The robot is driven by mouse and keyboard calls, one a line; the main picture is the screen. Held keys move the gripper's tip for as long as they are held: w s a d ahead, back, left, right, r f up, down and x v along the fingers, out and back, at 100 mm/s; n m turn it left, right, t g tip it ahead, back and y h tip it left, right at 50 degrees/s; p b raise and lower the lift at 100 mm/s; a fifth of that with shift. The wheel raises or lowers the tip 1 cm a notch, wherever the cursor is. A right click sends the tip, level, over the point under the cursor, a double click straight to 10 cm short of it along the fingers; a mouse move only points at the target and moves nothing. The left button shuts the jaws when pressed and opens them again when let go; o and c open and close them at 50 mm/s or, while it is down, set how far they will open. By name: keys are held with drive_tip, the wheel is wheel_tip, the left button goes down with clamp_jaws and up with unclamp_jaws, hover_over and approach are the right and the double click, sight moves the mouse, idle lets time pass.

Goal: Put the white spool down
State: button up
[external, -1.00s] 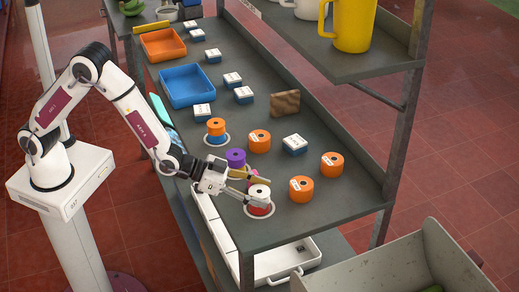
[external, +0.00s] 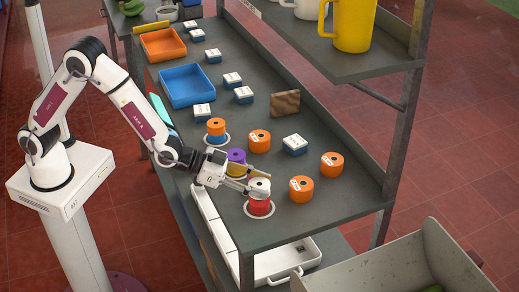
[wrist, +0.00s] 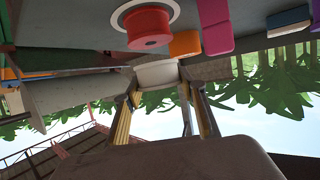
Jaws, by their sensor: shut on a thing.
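The white spool (external: 260,184) is held between the fingertips of my gripper (external: 250,187). It is upright, directly above the red spool (external: 260,207), which stands on a white disc (external: 247,214) near the front end of the bench. The wrist view shows the white spool (wrist: 157,74) between both fingers (wrist: 158,92), with the red spool (wrist: 148,28) apart from it. A purple spool (external: 236,155) sits on a yellow one (external: 235,169) just behind my gripper.
An orange spool on a blue one (external: 216,127) stands on another white disc. Orange spools (external: 301,189) and white-and-blue boxes (external: 294,144) stand to the right. A brown block (external: 286,103) is farther back. Some bare bench (external: 330,210) lies right of the red spool.

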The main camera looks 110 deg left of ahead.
sight(259, 184)
drive_tip(key=shift+r, duration=3.6)
drive_tip(key=shift+r, duration=0.1)
drive_tip(key=s+d+f+m+h, duration=0.3)
drive_tip(key=s+d+h, duration=0.1)
drive_tip(key=s+d, duration=0.7)
drive_tip(key=shift+s+d+t, duration=0.2)
drive_tip(key=shift+d+t, duration=0.2)
drive_tip(key=shift+d, duration=0.15)
drive_tip(key=shift+f, duration=0.1)
